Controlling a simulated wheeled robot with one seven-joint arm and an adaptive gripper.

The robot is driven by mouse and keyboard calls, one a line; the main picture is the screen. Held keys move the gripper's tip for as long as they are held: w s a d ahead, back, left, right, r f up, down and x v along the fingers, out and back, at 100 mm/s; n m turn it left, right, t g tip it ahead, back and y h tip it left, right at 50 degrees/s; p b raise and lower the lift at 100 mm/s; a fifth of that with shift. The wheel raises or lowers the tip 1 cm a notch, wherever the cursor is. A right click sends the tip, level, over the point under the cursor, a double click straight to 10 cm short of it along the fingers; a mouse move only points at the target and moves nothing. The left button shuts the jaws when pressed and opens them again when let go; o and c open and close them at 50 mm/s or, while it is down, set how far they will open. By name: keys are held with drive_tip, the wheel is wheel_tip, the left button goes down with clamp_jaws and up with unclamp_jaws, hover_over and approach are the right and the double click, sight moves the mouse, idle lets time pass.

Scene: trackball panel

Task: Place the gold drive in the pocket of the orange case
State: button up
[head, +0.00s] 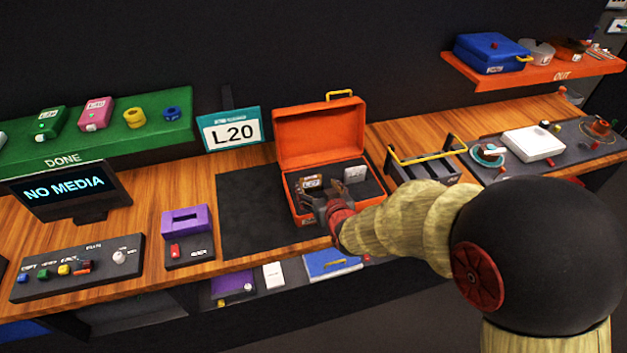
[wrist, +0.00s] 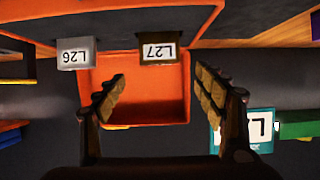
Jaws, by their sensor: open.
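The orange case (head: 318,137) stands open on the bench, its lid raised at the back and a dark insert in its base. The gold drive (head: 312,183), labelled L27, sits in the left part of the insert; it also shows in the wrist view (wrist: 161,39). How deep it sits in its pocket cannot be told. A grey drive labelled L26 (head: 355,174) sits to its right, and in the inverted wrist view (wrist: 76,44) to its left. My gripper (wrist: 159,80) is open and empty, its fingers spread either side of the gold drive's line, apparently just short of it.
A dark mat (head: 255,205) lies left of the case, with an L20 sign (head: 231,131) behind. A dark rack with yellow handles (head: 425,165) stands close on the right. A purple-topped unit (head: 187,230) and a monitor (head: 70,195) are further left.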

drive_tip(key=s+d+r+m+g+h, duration=0.1)
drive_tip(key=s+d+r+g, duration=0.1)
drive_tip(key=s+d+r, duration=0.5)
drive_tip(key=s+d+r+g+h, duration=0.1)
drive_tip(key=s+d+r, duration=0.2)
drive_tip(key=s, duration=0.5)
drive_tip(key=s+d+r+m+g, duration=0.1)
drive_tip(key=s+d+r+g, duration=0.1)
drive_tip(key=s, duration=0.6)
drive_tip(key=s+d+r+m+g+h, duration=0.1)
drive_tip(key=s+d+r, duration=0.3)
drive_tip(key=s, duration=0.4)
drive_tip(key=shift+d+r+g+h, duration=0.3)
drive_tip(key=shift+d+g, duration=0.1)
drive_tip(key=shift+d, duration=0.25)
drive_tip(key=shift+w, duration=0.1)
